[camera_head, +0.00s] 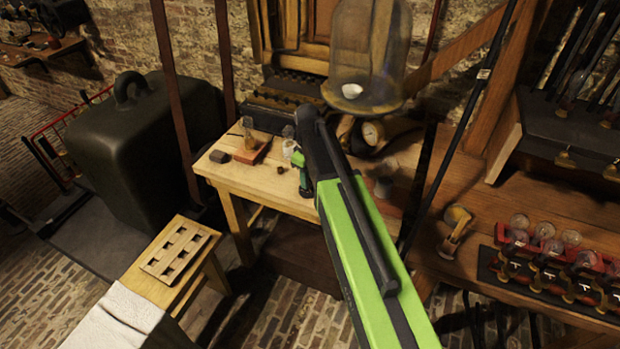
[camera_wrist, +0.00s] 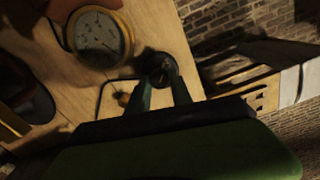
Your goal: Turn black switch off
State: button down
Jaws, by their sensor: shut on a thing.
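A small round black switch (camera_wrist: 158,65) sits on the pale wooden bench top in the wrist view. My gripper (camera_wrist: 161,84) reaches it with both dark fingers, one on either side, and is shut on it. The fingertips partly cover the switch, so its lever position cannot be told. In the head view my gripper (camera_head: 304,187) is small, at the front edge of the wooden bench (camera_head: 262,180), beside my green arm. The switch cannot be made out there.
A brass-rimmed gauge (camera_wrist: 100,38) lies close to the switch. A glass bell jar (camera_head: 365,50) stands behind my arm. A small block (camera_head: 220,156) and a red-based stand (camera_head: 252,153) are on the bench's left. Several glass bulbs sit in a red rack (camera_head: 500,262) at right.

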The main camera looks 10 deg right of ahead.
jog(key=shift+s, duration=0.15)
jog(key=c, duration=1.1)
grip_release()
jog(key=shift+c, duration=0.2)
jog(key=shift+r, duration=0.15)
notch_tip(320, 180, up, 17)
jog(key=p, duration=1.7)
